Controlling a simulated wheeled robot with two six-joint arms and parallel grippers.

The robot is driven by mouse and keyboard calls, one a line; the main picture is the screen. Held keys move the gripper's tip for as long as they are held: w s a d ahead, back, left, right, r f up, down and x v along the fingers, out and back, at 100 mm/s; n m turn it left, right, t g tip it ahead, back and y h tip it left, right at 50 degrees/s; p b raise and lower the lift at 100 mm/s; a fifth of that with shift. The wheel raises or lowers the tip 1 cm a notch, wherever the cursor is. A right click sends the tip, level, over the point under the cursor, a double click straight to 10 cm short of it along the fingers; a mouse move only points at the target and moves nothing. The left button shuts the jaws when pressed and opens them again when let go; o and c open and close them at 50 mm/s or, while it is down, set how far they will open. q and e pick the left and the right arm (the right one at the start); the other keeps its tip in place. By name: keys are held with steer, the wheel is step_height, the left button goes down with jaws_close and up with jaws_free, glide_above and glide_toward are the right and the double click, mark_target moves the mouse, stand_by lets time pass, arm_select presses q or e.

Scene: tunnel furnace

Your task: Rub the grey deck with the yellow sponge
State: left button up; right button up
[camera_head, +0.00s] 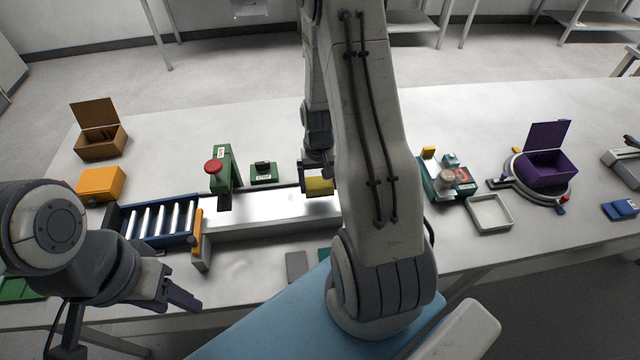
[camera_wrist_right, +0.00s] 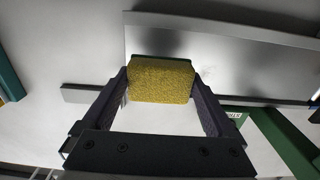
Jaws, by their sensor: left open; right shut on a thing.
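The yellow sponge (camera_head: 319,186) is held in my right gripper (camera_head: 316,178), over the right part of the grey deck (camera_head: 255,209), a long, brightly lit strip. In the right wrist view the sponge (camera_wrist_right: 160,82) sits between both fingers of my right gripper (camera_wrist_right: 160,74), with a thin dark green layer at its far edge. The deck (camera_wrist_right: 230,58) lies beyond and below it with a shadow on it. I cannot tell whether the sponge touches the deck. My left gripper (camera_head: 180,296) is open and empty at the front left, away from the deck.
A blue-framed roller conveyor (camera_head: 160,222) adjoins the deck's left end. A green post with a red button (camera_head: 222,170) and a small green box (camera_head: 263,173) stand behind the deck. Orange (camera_head: 101,184) and brown (camera_head: 101,141) boxes are left. My right arm hides the table's middle.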

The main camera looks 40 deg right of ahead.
steer(key=shift+r+p, duration=1.2)
steer(key=shift+r, duration=0.55)
